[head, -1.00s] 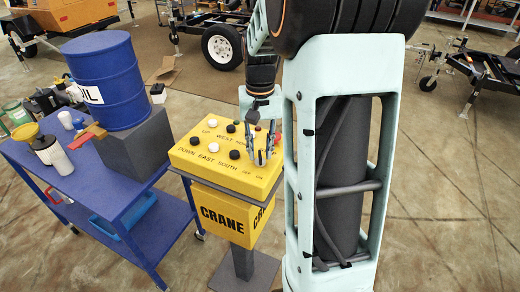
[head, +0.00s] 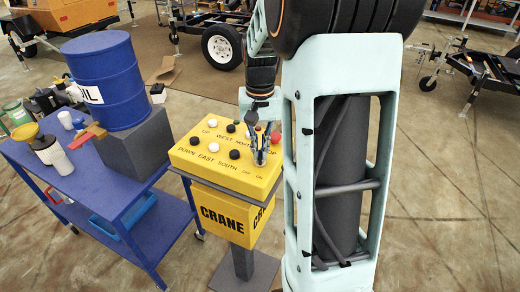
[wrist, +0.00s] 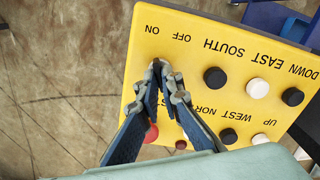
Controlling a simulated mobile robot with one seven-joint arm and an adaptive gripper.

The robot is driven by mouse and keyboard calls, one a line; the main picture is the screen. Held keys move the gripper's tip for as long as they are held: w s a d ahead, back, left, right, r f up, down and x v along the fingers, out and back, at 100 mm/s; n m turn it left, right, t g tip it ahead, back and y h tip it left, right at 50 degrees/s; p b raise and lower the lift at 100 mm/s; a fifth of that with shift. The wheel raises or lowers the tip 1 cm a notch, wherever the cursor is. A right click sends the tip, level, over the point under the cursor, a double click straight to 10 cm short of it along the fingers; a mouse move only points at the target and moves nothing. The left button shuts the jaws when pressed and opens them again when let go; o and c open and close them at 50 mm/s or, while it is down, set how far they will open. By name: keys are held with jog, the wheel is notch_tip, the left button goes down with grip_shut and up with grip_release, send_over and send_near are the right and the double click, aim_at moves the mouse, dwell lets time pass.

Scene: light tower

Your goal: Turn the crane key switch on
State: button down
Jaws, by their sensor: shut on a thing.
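The yellow crane control box (head: 215,177) stands on a grey post, with its labelled panel facing up. Its panel (wrist: 190,20) fills the middle and right of the wrist view. My gripper (head: 261,162) points down at the panel's near right corner, by the OFF and ON labels. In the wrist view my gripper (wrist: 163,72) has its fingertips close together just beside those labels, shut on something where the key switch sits. The fingers hide the key, so I cannot tell which way it is turned.
Several black and white buttons (wrist: 215,78) and a red button (head: 276,137) share the panel with the switch. A blue cart (head: 125,235) stands at the left with a blue oil barrel (head: 108,80) on a grey block.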

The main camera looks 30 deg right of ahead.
jog(key=m, duration=0.6)
jog(key=shift+p, duration=0.3)
jog(key=m+p, duration=0.1)
jog(key=m, duration=0.4)
jog(key=shift+m, duration=0.3)
jog(key=c, duration=2.1)
grip_release()
notch_tip(320, 180, up, 12)
jog(key=shift+r, duration=0.1)
jog(key=shift+d, duration=0.1)
